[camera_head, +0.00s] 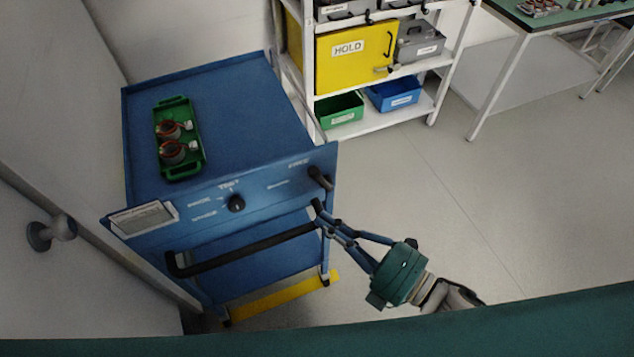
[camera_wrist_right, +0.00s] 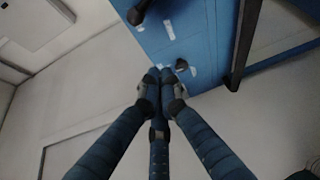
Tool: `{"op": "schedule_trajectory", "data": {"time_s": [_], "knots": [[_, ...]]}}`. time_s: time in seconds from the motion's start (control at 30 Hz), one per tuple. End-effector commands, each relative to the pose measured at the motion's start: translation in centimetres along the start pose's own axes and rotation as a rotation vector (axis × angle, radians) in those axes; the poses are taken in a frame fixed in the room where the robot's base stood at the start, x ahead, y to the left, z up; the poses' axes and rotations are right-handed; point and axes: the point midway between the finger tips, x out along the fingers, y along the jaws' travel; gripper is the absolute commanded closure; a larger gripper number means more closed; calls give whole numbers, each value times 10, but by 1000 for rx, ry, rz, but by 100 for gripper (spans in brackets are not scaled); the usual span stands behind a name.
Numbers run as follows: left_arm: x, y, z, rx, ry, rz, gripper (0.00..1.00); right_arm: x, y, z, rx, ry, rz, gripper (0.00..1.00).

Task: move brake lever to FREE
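The brake lever (camera_head: 319,178) is a short black lever at the right end of the blue cart's front panel (camera_head: 262,190). A white FREE label (camera_head: 298,163) is above and left of it. In the right wrist view the lever (camera_wrist_right: 140,12) shows at the top, cut by the frame edge. I cannot tell its exact setting. My right gripper (camera_head: 321,214) has its fingertips drawn together, just below the lever and near the right end of the black handle bar. It looks empty and apart from the lever. My left gripper is not in view.
The black handle bar (camera_head: 245,250) runs below the panel, and a black knob (camera_head: 236,204) sits mid-panel. A green tray (camera_head: 165,105) with two stators lies on the cart. A shelf with a yellow HOLD box (camera_head: 340,65) stands behind. Floor right of the cart is clear.

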Motion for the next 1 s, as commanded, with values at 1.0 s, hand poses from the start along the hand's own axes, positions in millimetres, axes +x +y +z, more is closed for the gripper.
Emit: {"op": "schedule_trajectory", "data": {"time_s": [1.0], "knots": [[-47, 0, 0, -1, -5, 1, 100, 79, -2, 40, 5, -4, -2, 100]]}}
